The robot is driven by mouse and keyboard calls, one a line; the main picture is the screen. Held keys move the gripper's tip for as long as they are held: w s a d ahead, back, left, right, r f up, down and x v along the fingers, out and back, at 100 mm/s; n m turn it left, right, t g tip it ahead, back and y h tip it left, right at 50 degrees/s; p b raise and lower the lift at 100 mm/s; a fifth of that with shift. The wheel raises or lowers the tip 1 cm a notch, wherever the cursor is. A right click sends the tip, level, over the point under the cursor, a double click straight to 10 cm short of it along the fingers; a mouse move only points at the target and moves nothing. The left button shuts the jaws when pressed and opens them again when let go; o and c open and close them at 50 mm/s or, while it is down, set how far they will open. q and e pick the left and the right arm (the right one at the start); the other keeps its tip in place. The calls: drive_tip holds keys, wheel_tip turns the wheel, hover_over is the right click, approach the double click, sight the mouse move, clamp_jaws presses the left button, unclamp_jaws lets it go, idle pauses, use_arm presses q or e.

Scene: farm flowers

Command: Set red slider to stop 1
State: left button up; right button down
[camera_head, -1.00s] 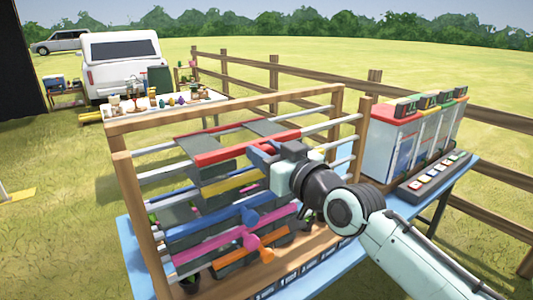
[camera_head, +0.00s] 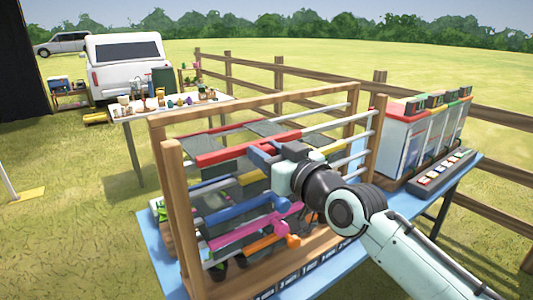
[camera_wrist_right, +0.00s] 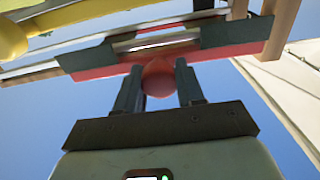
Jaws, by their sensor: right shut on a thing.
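The red slider (camera_head: 235,150) is a long red bar on the top rails of a wooden rack (camera_head: 160,170). A dark panel lies alongside it. Its left end is close to the rack's left posts. My right gripper (camera_head: 272,152) is at the bar's right part. In the right wrist view, the gripper's two fingers (camera_wrist_right: 158,88) are shut on the round red knob (camera_wrist_right: 158,78), below the red bar (camera_wrist_right: 110,70). The stop markings along the red rail cannot be made out. My left gripper is not in view.
Below are yellow, blue (camera_head: 235,209), pink (camera_head: 240,234) and orange (camera_head: 265,243) sliders with knobs, close under my arm. Right posts (camera_head: 376,135) stand behind my wrist. A cabinet (camera_head: 400,145) and button panel (camera_head: 440,173) share the blue table (camera_head: 160,255).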

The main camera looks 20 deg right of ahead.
drive_tip(key=shift+a, duration=0.25)
drive_tip(key=c, duration=0.7)
unclamp_jaws()
drive_tip(key=shift+s+a, duration=0.1)
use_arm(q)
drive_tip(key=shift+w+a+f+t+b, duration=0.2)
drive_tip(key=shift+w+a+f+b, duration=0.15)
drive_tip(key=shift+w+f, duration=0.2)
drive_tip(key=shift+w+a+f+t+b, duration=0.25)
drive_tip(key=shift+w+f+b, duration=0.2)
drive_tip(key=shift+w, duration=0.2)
use_arm(e)
drive_tip(key=v, duration=1.3)
drive_tip(key=shift+s, duration=0.15)
drive_tip(key=shift+r, duration=0.1)
